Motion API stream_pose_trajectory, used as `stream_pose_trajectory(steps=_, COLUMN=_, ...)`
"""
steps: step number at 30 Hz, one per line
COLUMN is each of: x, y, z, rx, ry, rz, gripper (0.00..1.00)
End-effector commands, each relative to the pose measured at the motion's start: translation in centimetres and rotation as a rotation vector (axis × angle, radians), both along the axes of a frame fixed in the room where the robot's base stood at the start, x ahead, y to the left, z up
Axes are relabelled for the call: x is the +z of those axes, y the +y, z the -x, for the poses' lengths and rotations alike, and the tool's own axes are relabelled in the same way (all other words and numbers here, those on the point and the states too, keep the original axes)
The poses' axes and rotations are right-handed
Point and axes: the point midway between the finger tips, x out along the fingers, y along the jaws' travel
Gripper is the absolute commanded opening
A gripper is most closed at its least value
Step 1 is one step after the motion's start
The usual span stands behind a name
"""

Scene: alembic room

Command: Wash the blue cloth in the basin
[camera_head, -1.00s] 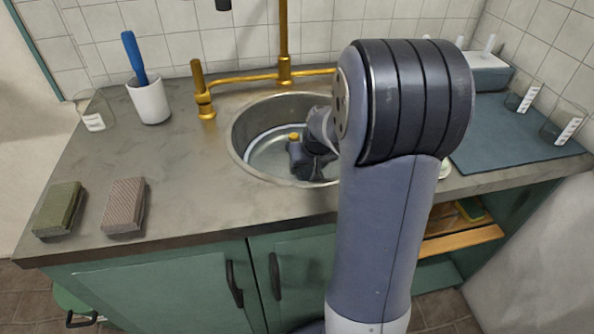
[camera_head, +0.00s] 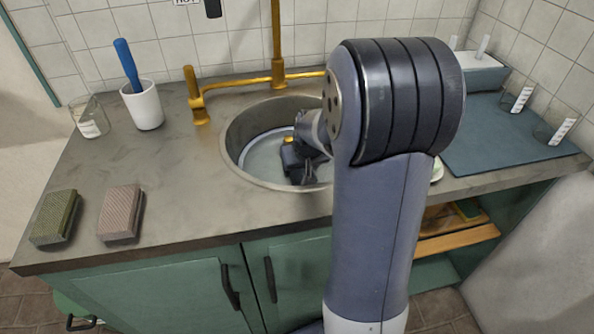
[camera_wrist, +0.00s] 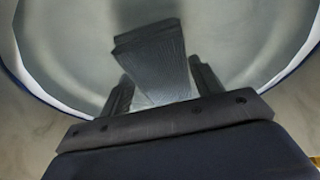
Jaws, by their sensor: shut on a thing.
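The blue cloth (camera_wrist: 155,58) shows in the wrist view as a dark blue-grey, ribbed, folded strip between my two fingers. My gripper (camera_wrist: 162,84) is shut on it, over the basin's pale interior. The basin (camera_wrist: 50,95) is round with a whitish inside and a dark blue outer edge. In the head view the basin (camera_head: 254,158) sits inside the metal sink. My gripper (camera_head: 310,176) reaches down into it there, and the cloth cannot be made out. My arm hides the right part of the sink. I cannot tell whether the cloth touches the basin floor.
A brass tap (camera_head: 277,68) stands behind the sink (camera_head: 226,142). A white cup (camera_head: 143,108) with a blue-handled tool and a glass beaker (camera_head: 90,118) stand at the left. A green sponge (camera_head: 54,218) and a pinkish sponge (camera_head: 121,214) lie front left. A blue mat (camera_head: 490,140) lies right.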

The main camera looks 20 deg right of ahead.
Motion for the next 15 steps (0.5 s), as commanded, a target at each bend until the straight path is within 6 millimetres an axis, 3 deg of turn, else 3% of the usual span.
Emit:
stream_pose_trajectory(steps=1, x=0.5, y=0.7, z=1.0, rx=-0.005, ry=0.032, rz=-0.019, gripper=0.43)
stream_pose_trajectory(steps=15, x=4.5, y=0.5, z=0.8, rx=-0.003, ry=0.025, rz=-0.015, gripper=0.43)
